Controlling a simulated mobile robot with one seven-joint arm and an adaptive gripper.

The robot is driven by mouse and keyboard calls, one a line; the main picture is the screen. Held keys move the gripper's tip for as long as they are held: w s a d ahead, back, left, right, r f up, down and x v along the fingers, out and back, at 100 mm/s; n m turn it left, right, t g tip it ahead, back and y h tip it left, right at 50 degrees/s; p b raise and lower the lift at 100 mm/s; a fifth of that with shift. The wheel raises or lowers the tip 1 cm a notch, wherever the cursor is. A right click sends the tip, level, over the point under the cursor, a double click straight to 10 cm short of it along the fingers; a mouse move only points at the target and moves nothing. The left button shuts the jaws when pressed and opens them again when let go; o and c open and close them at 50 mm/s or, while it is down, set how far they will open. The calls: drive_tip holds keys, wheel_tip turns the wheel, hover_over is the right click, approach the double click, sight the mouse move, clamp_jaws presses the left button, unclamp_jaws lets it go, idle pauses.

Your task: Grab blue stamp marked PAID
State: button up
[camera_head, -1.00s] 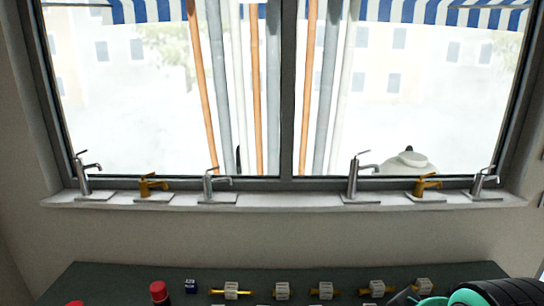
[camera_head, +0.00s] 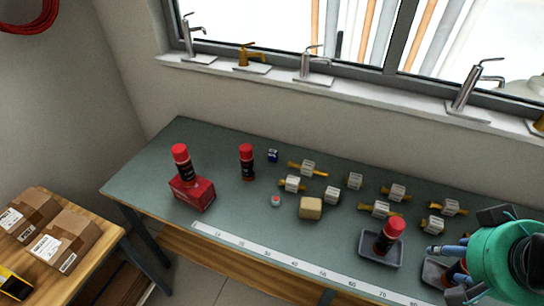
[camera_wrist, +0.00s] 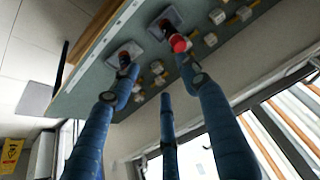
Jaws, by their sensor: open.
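A small blue block (camera_head: 273,155) with a pale marking stands toward the back of the green bench in the head view, just right of a red-capped spray can. It is the only small blue item I see on the bench. The marking is too small to read, so I cannot confirm PAID. My gripper (camera_head: 440,272) is at the lower right of the head view, far right of the blue block. Its blue fingers are spread and empty in the wrist view (camera_wrist: 155,78). I cannot pick out the blue block in the wrist view.
The green bench (camera_head: 150,170) holds red-capped cans (camera_head: 247,162), a red box (camera_head: 192,193), a tan block (camera_head: 311,208), several tagged brass fittings (camera_head: 307,168) and grey trays (camera_head: 368,250). Taps line the windowsill (camera_head: 345,92) behind. Cartons (camera_head: 65,240) sit on a wooden table at left.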

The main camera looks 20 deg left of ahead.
drive_tip(key=shift+c, duration=0.4)
drive_tip(key=w+a+r+n+g+y, duration=0.1)
drive_tip(key=w+a+r+n, duration=0.2)
drive_tip(key=w, duration=0.6)
drive_tip(key=w+a+r+n+y, duration=0.1)
drive_tip(key=w+a+r+n, duration=0.1)
drive_tip(key=w+a, duration=0.5)
drive_tip(key=w+a+f+n+g+p, duration=0.1)
drive_tip(key=w+a+f+n, duration=0.1)
drive_tip(key=w+a, duration=0.5)
drive_tip(key=w+a+f+n+g, duration=0.1)
drive_tip(key=w+a+f+n, duration=0.15)
drive_tip(key=w, duration=0.75)
drive_tip(key=n+g+y+p, duration=0.1)
drive_tip(key=n+g+y, duration=0.2)
drive_tip(key=n, duration=0.5)
hover_over(276, 151)
drive_tip(key=d, duration=0.5)
wheel_tip(276, 151, down, 28)
drive_tip(key=shift+a+f, duration=0.15)
drive_tip(key=shift+a, duration=0.05)
drive_tip(key=shift+s+h, duration=0.1)
drive_tip(key=shift+h, duration=0.2)
drive_tip(key=shift+x, duration=4.25)
